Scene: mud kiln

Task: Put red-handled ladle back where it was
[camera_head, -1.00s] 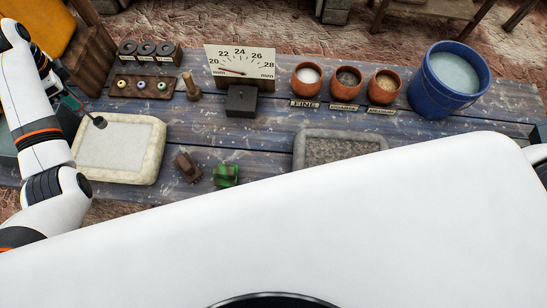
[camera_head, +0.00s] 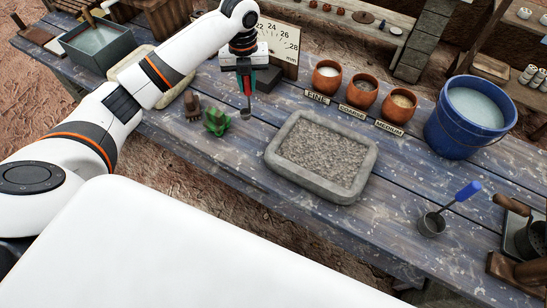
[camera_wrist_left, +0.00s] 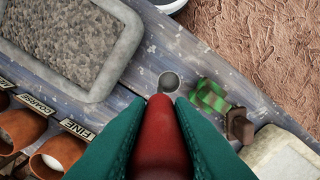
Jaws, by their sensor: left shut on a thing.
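The red-handled ladle (camera_head: 246,113) hangs upright below my left gripper (camera_head: 245,72), its small dark cup at the lower end. My left gripper is shut on its handle, above the table between the green object and the dial board. In the left wrist view the red handle (camera_wrist_left: 160,135) lies between the green fingers (camera_wrist_left: 160,150), and the round cup (camera_wrist_left: 169,82) shows past it. I cannot tell whether the cup touches the table. A blue-handled ladle (camera_head: 462,194) stands at the right of the table. My right gripper is not in view.
A stone tray of gravel (camera_head: 320,190) lies right of the ladle. Three clay pots (camera_head: 365,92) and a blue bucket (camera_head: 460,135) stand behind it. A green object (camera_head: 216,122) and a brown one (camera_head: 192,106) are close on the left. Bare planks lie right of the gravel tray.

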